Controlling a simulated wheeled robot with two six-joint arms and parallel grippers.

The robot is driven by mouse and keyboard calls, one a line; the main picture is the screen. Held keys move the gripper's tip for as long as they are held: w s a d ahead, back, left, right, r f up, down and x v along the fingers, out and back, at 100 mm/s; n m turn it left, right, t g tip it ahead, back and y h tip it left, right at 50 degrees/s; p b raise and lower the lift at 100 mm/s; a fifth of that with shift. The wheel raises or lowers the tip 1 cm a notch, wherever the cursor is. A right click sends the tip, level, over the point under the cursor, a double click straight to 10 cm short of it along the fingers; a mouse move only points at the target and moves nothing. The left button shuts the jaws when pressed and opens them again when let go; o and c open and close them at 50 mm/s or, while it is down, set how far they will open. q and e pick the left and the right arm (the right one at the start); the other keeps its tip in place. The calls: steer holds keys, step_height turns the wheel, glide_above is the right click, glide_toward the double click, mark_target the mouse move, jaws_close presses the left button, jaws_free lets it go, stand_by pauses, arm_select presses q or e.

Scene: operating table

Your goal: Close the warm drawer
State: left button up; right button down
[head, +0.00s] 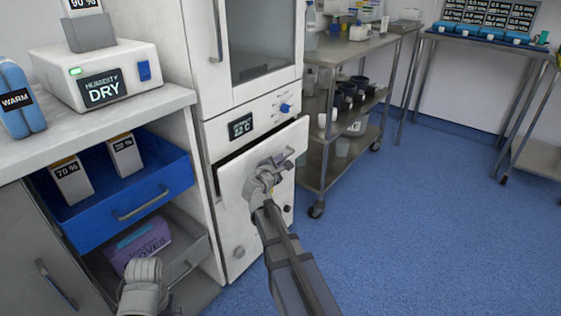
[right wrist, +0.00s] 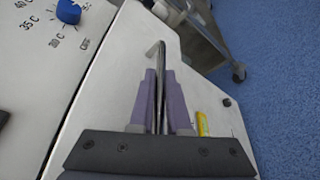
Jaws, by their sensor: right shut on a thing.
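The warm drawer (head: 234,180) is in the white cabinet under the 22 C display (head: 241,126). It is pulled out, with a gap above its white front panel. My right gripper (head: 272,166) is shut on its metal handle. In the right wrist view the handle (right wrist: 161,60) runs between the two purple fingers (right wrist: 160,105). My left gripper (head: 142,275) is low at the bottom left, in front of the lower grey drawer. Whether its fingers are open cannot be seen.
A blue drawer (head: 140,207) with two labelled boxes is pulled out at left. Below it, a grey drawer holds a purple glove box (head: 140,243). A steel cart (head: 345,140) stands right of the cabinet. Blue floor (head: 430,220) is clear at right.

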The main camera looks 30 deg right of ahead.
stand_by(0.8)
steer(key=w, duration=0.1)
steer(key=w+a, duration=0.1)
steer(key=w, duration=0.2)
steer(key=shift+w+a, duration=0.15)
steer(key=shift+a, duration=0.25)
steer(key=c, duration=0.9)
jaws_free()
steer(key=p+v, duration=0.1)
steer(key=v, duration=0.7)
steer(key=shift+d+p, duration=0.1)
steer(key=shift+p, duration=0.25)
